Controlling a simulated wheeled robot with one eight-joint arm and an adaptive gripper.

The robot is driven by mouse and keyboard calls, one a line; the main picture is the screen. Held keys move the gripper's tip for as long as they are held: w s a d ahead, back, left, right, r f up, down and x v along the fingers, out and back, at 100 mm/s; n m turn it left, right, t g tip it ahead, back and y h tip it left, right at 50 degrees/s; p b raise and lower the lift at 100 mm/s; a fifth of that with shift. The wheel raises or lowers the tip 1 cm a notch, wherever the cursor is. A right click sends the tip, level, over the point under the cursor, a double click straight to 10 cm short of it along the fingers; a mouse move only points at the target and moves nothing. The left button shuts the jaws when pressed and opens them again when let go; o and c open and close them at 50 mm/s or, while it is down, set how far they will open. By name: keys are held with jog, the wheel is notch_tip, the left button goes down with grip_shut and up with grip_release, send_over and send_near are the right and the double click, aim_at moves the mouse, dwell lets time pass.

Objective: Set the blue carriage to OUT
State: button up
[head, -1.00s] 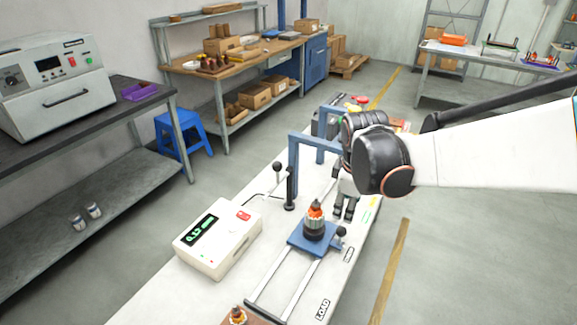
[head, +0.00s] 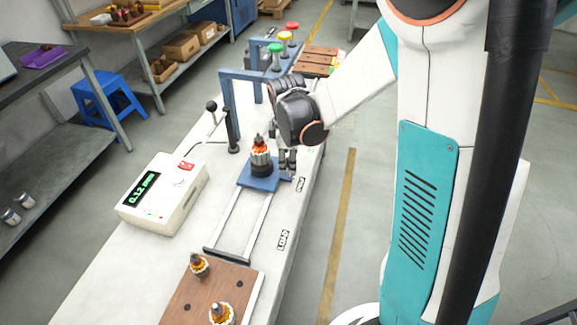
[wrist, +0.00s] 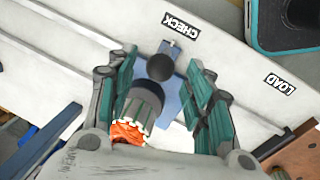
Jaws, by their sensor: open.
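The blue carriage (head: 255,182) sits on two rails beside the CHECK label (head: 300,185). It carries an upright armature (head: 260,155) with orange windings. In the wrist view the carriage (wrist: 186,100) shows under its round black knob (wrist: 160,67). My gripper (head: 288,161) is at the carriage's right side, with its fingers pointing down. In the wrist view my open gripper (wrist: 162,88) has one finger on each side of the knob, with gaps between. The head view hides the knob behind the fingers. I cannot read an OUT label in either view.
The LOAD label (head: 284,240) is nearer along the rails. A blue arch (head: 226,92) stands beyond the carriage, and a black-knobbed lever (head: 232,130) on its left. A white meter box (head: 164,196) is left of the rails. A brown board (head: 190,290) holds more armatures in front.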

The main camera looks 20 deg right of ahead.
jog(key=shift+w+d+f+b, duration=0.15)
jog(key=shift+f+b, duration=0.1)
jog(key=shift+f, duration=0.55)
jog(key=shift+w+f+b, duration=0.1)
jog(key=shift+f+b, duration=0.1)
jog(key=shift+f, duration=0.6)
grip_shut()
jog(key=shift+w, duration=0.1)
